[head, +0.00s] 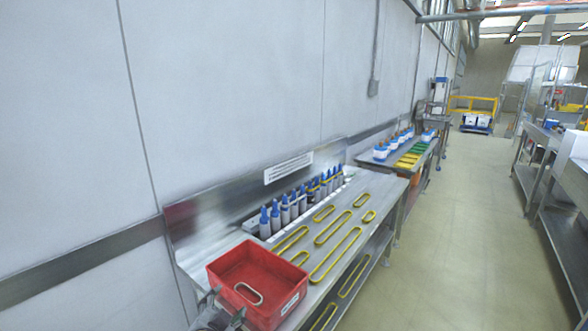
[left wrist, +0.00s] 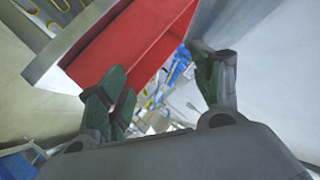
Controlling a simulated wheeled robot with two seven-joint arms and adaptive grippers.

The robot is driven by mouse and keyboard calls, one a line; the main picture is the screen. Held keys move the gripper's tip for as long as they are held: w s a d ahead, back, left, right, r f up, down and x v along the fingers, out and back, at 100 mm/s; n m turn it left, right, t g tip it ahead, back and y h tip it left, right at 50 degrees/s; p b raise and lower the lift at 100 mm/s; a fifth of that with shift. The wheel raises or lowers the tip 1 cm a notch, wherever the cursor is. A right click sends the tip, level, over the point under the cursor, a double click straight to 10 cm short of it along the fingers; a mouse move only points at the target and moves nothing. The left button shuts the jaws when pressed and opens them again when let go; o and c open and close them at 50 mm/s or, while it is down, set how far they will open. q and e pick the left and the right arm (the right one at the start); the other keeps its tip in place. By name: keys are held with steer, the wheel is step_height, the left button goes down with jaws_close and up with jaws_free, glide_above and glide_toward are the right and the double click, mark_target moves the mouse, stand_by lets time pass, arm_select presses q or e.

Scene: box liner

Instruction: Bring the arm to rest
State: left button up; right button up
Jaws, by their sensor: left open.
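My left gripper (head: 223,307) is at the bottom of the head view, in front of the near left corner of a red box (head: 224,270). In the left wrist view, its two dark fingers (left wrist: 158,85) stand apart with nothing between them. The red box (left wrist: 135,45) shows beyond the fingers there, so the gripper looks clear of it, though a slight touch cannot be ruled out. My right gripper is not in view.
The red box stands on the near end of a metal bench (head: 340,250) and holds a pale oval ring (head: 248,293). Yellow oval outlines mark the bench, and a row of blue-capped bottles (head: 285,211) stands along its back. A wall is at left; open floor (head: 450,250) is at right.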

arm_select(q)
steer(key=s+a+f+n+g, duration=0.25)
steer(key=s+f+g, duration=0.35)
steer(key=s, duration=0.4)
steer(key=s+a+f+n+g, duration=0.2)
steer(key=s+f+n+g, duration=0.2)
steer(key=s+f, duration=0.5)
steer(key=s+f+g+p, duration=0.15)
steer(key=f+p, duration=0.25)
steer(key=f, duration=0.8)
steer(key=s+f+p, duration=0.3)
steer(key=f+p, duration=0.2)
steer(key=f, duration=0.8)
steer(key=s+a+f+p, duration=0.2)
steer(key=s+f, duration=0.3)
steer(key=s, duration=0.6)
steer(key=s+a+f+p, duration=0.2)
steer(key=s+f+p, duration=0.3)
steer(key=s, duration=0.5)
steer(key=shift+s+f+g, duration=0.4)
steer(key=shift+f+g, duration=0.05)
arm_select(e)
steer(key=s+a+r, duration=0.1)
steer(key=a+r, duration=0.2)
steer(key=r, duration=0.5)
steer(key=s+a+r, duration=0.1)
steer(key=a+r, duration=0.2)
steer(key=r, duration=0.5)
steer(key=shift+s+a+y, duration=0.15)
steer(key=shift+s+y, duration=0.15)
